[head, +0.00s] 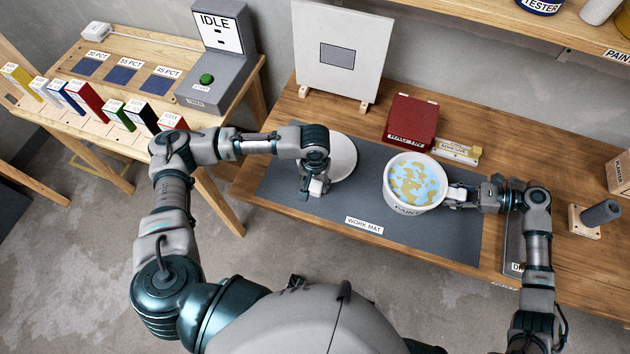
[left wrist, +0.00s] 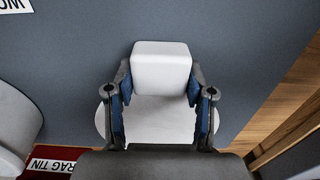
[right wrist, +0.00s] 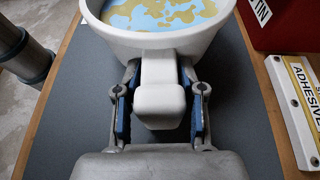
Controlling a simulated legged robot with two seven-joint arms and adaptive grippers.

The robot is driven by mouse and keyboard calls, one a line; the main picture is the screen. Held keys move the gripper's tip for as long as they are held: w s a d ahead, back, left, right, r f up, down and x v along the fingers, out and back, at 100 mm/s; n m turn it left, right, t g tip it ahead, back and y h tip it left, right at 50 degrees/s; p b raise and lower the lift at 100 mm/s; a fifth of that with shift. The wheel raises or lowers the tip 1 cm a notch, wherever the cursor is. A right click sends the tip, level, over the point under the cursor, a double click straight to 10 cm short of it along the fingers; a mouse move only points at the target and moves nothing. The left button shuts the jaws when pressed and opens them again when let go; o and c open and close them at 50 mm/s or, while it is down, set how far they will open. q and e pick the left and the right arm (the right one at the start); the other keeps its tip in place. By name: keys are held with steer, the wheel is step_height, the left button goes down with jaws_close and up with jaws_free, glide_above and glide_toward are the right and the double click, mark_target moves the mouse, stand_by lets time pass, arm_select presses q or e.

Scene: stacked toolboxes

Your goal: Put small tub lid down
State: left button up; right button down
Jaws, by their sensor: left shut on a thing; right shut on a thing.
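The small tub lid (head: 343,160) is a white disc over the left part of the grey work mat, partly hidden by my left arm. My left gripper (head: 316,188) is shut on its white block-shaped handle, which shows between the fingers in the left wrist view (left wrist: 160,68). I cannot tell whether the lid touches the mat. The white paint tub (head: 410,207) stands open and upright at the right of the mat, with blue and tan patches inside. My right gripper (right wrist: 160,100) is shut on the tub's white side handle (right wrist: 160,72).
The work mat (head: 300,205) is bare between lid and tub. A red rag tin (head: 411,120) and an adhesive box (head: 455,150) stand behind the tub. A white board (head: 342,50) stands at the back. A side table at left holds several coloured boxes and a grey machine (head: 215,75).

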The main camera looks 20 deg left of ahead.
steer(key=shift+s+f, duration=0.1)
steer(key=shift+f, duration=0.1)
arm_select(q)
steer(key=o, duration=1.3)
steer(key=shift+f, duration=0.1)
step_height(320, 180, up, 12)
steer(key=shift+r, duration=0.15)
arm_select(e)
steer(key=c, duration=0.6)
jaws_free()
steer(key=shift+r, duration=0.1)
